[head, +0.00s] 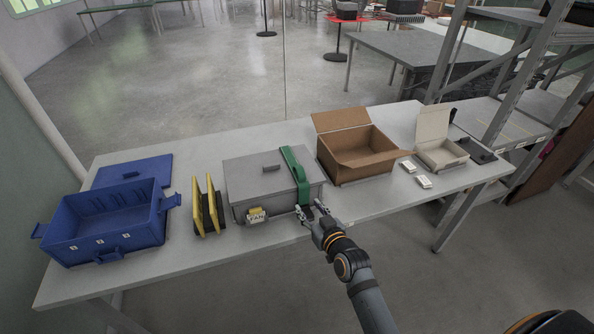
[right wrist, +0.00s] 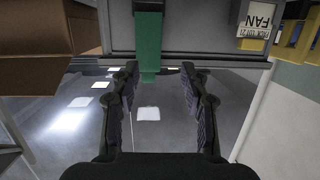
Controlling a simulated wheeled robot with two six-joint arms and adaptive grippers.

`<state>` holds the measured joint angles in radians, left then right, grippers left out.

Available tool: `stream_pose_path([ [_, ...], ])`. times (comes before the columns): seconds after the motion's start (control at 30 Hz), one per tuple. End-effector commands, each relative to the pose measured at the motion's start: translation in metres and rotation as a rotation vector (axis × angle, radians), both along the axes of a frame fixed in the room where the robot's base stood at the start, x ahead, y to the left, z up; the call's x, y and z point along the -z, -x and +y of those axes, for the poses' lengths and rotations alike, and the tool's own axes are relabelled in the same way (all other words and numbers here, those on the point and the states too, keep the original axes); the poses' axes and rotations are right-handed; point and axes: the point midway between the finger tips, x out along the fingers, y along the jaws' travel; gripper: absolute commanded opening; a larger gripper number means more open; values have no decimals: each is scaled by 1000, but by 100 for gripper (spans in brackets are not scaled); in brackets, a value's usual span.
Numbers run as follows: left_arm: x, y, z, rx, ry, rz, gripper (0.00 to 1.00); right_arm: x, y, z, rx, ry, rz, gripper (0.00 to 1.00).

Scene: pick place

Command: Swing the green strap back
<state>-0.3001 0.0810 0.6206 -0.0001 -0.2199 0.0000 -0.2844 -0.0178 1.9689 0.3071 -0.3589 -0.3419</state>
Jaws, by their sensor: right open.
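A green strap (head: 296,170) lies over the lid of a grey box (head: 252,184) near its right end and hangs down the front face. In the right wrist view the strap (right wrist: 149,40) hangs in front of the grey box, its lower end beyond and between the fingertips. My right gripper (head: 312,211) is at the front of the box, just by the strap's lower end. In the right wrist view the gripper (right wrist: 158,75) is open, with nothing clearly between its fingers. My left gripper is not in view.
A label reading FAN (head: 257,216) is on the box front. Left are yellow panels in a dark rack (head: 207,204), a blue crate (head: 108,228) and a blue lid (head: 133,171). Right are an open cardboard box (head: 354,150), a smaller open box (head: 440,143) and white blocks (head: 423,181).

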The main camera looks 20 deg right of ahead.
Motion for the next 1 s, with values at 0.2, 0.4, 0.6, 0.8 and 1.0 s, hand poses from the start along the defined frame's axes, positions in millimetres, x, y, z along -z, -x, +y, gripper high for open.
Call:
stream_pose_path([
  [0.2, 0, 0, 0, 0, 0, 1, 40, -42, -23, -8, 69, -26, -209, 45],
  [0.4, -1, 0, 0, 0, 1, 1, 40, -47, -28, -9, 76, -27, -229, 45],
  [0.6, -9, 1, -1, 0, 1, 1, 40, -49, -62, -8, 75, -27, -228, 45],
  [0.8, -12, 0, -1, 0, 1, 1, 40, -47, -103, -6, 75, -27, -228, 45],
  [1.0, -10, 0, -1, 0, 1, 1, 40, -45, -126, -6, 76, -28, -225, 45],
])
